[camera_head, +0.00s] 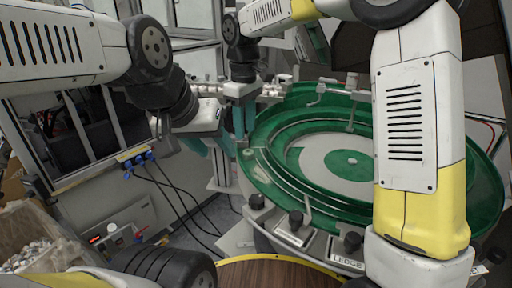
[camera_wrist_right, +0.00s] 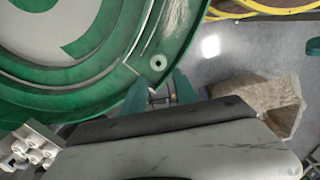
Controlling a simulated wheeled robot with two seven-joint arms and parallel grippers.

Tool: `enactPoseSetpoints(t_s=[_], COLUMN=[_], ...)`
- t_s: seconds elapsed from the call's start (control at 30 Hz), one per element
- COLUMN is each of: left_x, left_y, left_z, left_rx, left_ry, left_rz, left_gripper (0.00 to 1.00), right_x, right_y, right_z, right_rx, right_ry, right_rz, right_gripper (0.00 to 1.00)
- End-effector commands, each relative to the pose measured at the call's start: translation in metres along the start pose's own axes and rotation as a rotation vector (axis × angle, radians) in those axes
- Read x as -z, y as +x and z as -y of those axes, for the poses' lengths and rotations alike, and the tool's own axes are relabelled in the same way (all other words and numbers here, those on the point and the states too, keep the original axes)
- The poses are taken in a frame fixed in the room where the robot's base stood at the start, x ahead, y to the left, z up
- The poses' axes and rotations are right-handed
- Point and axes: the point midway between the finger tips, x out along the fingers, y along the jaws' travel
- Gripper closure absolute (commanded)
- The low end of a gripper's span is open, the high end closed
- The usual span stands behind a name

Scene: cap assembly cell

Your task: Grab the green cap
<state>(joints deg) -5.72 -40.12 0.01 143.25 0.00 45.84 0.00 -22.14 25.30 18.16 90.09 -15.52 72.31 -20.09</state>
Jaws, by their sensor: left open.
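I cannot make out a green cap for certain in either view. My left gripper (camera_head: 213,150) is the lower one in the head view, open, its teal fingers pointing down left of the green bowl feeder (camera_head: 262,180). My right gripper (camera_head: 244,130) is just above and right of it, pointing down by the bowl's left edge. In the right wrist view the right gripper's teal fingers (camera_wrist_right: 160,86) stand apart. A small metallic piece shows between them, but I cannot tell what it is.
A row of white parts (camera_head: 200,88) stands behind the grippers; white blocks (camera_wrist_right: 32,149) show in the wrist view. A bin of small pale parts (camera_head: 30,235) is at lower left. A round wooden surface (camera_head: 280,274) is at the front. A brown box (camera_wrist_right: 270,100) stands at right.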

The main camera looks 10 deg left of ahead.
Motion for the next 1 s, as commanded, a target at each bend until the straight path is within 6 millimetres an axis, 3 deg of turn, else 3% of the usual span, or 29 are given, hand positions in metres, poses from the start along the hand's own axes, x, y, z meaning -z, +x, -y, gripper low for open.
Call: enactPoseSetpoints(t_s=[0.5,0.8,0.9,1.0], left_x=[0.000,0.000,0.000,0.000], left_y=[0.000,0.000,0.000,0.000], left_z=[0.000,0.000,0.000,0.000], left_rx=[0.000,0.000,0.000,0.000], left_ry=[0.000,0.000,0.000,0.000], left_rz=[0.000,0.000,0.000,0.000], left_gripper=[0.55,0.55,0.55,0.55], right_x=[-0.009,-0.009,-0.009,-0.009], right_y=[0.066,0.071,0.071,0.070], right_z=[-0.001,-0.002,-0.002,-0.002], right_rx=[0.001,0.000,0.000,0.000], right_ry=[0.002,0.003,0.003,0.003], right_rz=[0.001,-0.001,-0.001,-0.001], right_gripper=[0.64,0.64,0.84,0.88])
